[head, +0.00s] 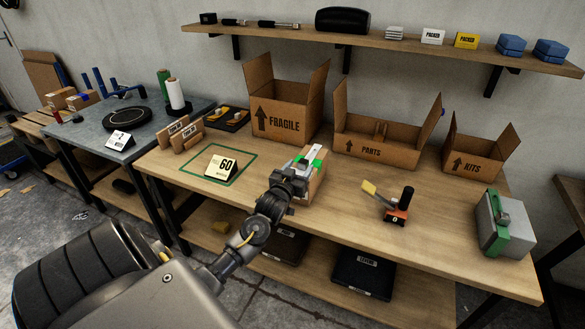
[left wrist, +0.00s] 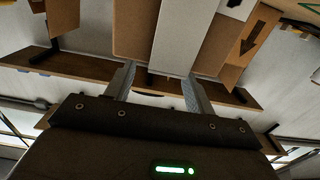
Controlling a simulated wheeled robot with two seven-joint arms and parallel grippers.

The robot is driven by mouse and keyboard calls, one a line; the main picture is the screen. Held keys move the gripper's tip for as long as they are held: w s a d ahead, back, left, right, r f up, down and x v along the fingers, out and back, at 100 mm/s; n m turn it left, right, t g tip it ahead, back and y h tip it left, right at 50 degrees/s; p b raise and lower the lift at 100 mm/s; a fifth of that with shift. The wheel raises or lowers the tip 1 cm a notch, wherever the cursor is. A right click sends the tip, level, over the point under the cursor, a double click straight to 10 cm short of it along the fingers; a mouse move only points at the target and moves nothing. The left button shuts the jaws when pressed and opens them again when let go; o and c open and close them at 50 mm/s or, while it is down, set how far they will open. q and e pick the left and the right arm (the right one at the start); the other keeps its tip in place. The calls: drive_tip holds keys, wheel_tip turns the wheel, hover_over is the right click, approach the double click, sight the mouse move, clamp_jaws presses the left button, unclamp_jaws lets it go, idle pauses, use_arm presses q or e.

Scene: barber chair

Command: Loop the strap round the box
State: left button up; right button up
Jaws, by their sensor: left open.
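A cardboard box (head: 317,186) stands on the wooden workbench near its front edge. A pale band and green patches (head: 317,163) lie on its top; I cannot tell whether the pale band is the strap. My left gripper (head: 290,176) is at the near left side of this box and covers part of it. In the left wrist view the gripper (left wrist: 158,78) is open, with cardboard and a pale strip (left wrist: 172,40) beyond the fingertips. Nothing shows held between the fingers. My right gripper is not in view.
Open cartons marked FRAGILE (head: 286,108), PARTS (head: 375,145) and KITS (head: 470,160) stand behind. A small orange-based tool (head: 396,214) and a grey case with a green band (head: 508,230) are to the right, with bare bench between.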

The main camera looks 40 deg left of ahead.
use_arm(q)
drive_tip(key=v, duration=0.9)
drive_tip(key=shift+b, duration=0.3)
